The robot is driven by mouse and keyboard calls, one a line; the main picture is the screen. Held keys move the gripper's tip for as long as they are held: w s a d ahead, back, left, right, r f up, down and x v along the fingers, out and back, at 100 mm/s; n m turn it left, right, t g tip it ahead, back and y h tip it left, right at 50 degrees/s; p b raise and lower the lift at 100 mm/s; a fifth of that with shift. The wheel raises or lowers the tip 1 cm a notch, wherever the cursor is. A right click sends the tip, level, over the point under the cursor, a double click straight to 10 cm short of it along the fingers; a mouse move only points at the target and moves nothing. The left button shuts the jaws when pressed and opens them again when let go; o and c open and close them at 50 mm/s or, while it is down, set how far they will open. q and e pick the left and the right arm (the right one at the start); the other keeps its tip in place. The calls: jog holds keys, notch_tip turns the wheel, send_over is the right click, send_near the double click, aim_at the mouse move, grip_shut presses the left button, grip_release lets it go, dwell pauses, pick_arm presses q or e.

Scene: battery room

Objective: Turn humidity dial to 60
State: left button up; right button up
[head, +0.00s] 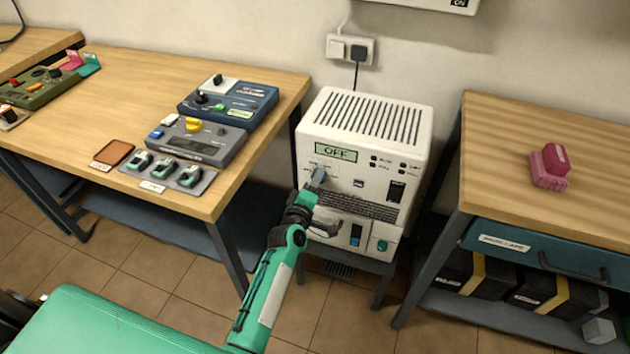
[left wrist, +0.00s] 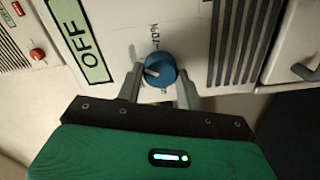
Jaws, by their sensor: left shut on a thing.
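A white dehumidifier-like cabinet (head: 330,127) stands between two wooden tables, with a display (head: 336,151) reading OFF. The display also shows in the left wrist view (left wrist: 80,40). A round blue dial (left wrist: 159,69) with a pale pointer mark sits on its front panel. My left gripper (left wrist: 159,84) has its two grey fingers on either side of the dial, shut on it. In the head view the left gripper (head: 316,182) reaches the panel just below the display and largely hides the dial. Most of the dial's scale lettering is hidden or unreadable. My right gripper is not in view.
The left table (head: 130,90) holds several control boxes and a brown tray (head: 114,153). The right table (head: 500,130) has a pink object (head: 549,167) and a blue drawer (head: 535,250). A wall socket (head: 350,49) with a black plug is above the cabinet.

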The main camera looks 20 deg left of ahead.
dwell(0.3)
pick_arm(q)
jog(key=o, duration=1)
jog(key=s, duration=1.3)
jog(key=shift+s+a, duration=0.25)
jog(key=shift+s, duration=0.15)
